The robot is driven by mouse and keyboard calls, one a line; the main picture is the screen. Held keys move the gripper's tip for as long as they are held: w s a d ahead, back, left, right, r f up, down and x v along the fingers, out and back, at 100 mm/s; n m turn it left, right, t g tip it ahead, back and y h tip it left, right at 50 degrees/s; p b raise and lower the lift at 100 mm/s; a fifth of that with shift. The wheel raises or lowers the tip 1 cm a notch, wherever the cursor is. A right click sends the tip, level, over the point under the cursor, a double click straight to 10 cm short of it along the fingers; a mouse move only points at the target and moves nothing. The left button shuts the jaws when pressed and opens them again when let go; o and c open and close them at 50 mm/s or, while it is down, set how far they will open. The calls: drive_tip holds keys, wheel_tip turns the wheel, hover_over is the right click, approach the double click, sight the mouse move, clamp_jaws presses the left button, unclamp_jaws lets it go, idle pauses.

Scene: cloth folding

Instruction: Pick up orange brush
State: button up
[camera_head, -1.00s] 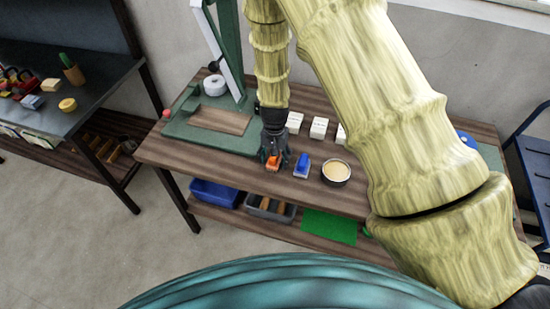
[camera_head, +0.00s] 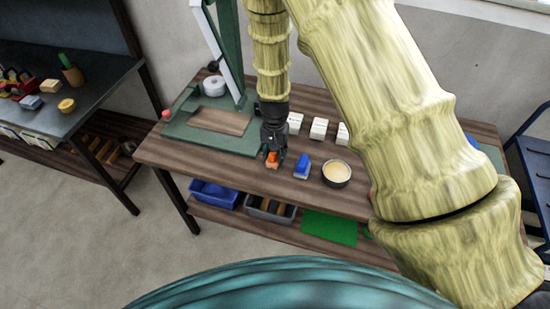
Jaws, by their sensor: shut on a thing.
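The orange brush (camera_head: 272,162) is a small orange block near the front edge of the wooden table (camera_head: 225,170). My gripper (camera_head: 273,153) points down over it, with its dark fingers shut around the brush. The fingers hide part of the brush, and I cannot tell whether it touches the tabletop.
A blue brush (camera_head: 302,167) stands just right of my gripper, and a round bowl (camera_head: 336,173) is beyond it. Several white blocks (camera_head: 319,128) are behind. A green board (camera_head: 180,128) with an upright frame stands at left. The table's front edge is close.

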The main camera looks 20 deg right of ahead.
drive_tip(key=shift+r+b, duration=1.1)
drive_tip(key=shift+r, duration=2.8)
